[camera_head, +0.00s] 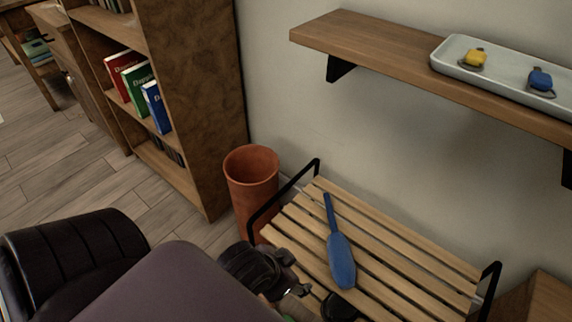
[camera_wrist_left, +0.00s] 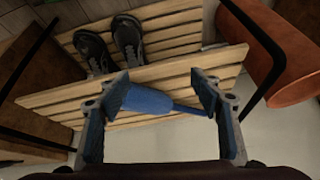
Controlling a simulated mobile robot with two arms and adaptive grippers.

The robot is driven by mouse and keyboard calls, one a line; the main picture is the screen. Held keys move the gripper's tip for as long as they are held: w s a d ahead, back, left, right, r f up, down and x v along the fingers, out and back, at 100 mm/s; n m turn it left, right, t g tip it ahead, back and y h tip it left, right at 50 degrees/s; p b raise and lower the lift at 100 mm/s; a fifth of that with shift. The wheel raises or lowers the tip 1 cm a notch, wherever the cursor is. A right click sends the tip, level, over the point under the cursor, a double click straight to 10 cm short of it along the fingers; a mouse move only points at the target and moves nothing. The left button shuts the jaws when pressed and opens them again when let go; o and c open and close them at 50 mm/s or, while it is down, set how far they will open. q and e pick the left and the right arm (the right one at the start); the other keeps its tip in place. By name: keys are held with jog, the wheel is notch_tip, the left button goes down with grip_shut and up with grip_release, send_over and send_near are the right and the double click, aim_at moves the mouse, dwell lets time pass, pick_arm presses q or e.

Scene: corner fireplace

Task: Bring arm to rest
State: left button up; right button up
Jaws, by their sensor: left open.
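My left gripper (camera_head: 297,288) is at the near left edge of a slatted wooden bench (camera_head: 400,250) in the head view. In the left wrist view, the open gripper (camera_wrist_left: 163,88) has its two fingers spread wide. A blue long-handled object (camera_head: 341,258), like a shoehorn or brush, lies on the slats, to the right of the gripper in the head view. In the wrist view, the blue object (camera_wrist_left: 150,101) shows between the fingers, farther off, with nothing visibly gripped. My right gripper is not in view.
A terracotta pot (camera_head: 252,172) stands beside the bench, near a bookcase (camera_head: 190,80). A wall shelf (camera_head: 370,45) bears a grey tray (camera_head: 445,57) with yellow (camera_head: 473,58) and blue (camera_head: 540,79) small items. Dark shoes (camera_wrist_left: 128,38) rest on lower slats. The bench has black end rails.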

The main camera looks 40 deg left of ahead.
pick_arm(q)
jog(key=shift+s+d+f+g, duration=0.1)
jog(key=shift+s+f+g, duration=0.1)
jog(key=shift+s, duration=0.4)
jog(key=shift+s+f+g, duration=0.2)
jog(key=shift+s, duration=0.4)
